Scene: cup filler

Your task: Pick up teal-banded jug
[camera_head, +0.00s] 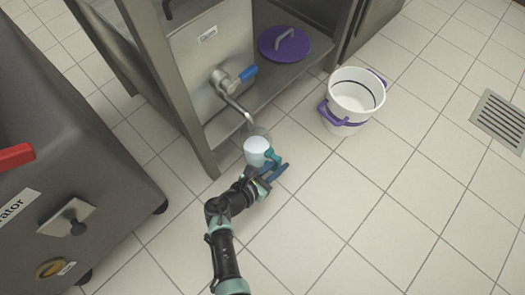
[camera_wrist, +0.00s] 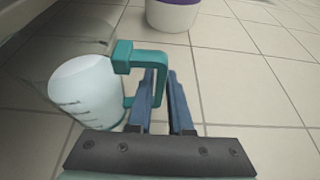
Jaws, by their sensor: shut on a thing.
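The jug (camera_head: 256,147) is a clear measuring jug with a teal handle and whitish contents, held under the spout of a steel tap (camera_head: 232,97). It also shows at the left of the wrist view (camera_wrist: 88,90), with graduation marks on its side. My gripper (camera_head: 273,171) is shut on the jug's teal handle, with the jug to its left in the wrist view. The two blue fingers (camera_wrist: 168,100) stand either side of the handle's upright part.
A white bucket (camera_head: 355,97) with purple handles stands on the tiled floor to the right. A purple lid (camera_head: 284,43) lies on the low steel shelf. A steel post (camera_head: 171,88) stands left of the tap. A floor drain (camera_head: 500,118) is at far right. The floor in front is clear.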

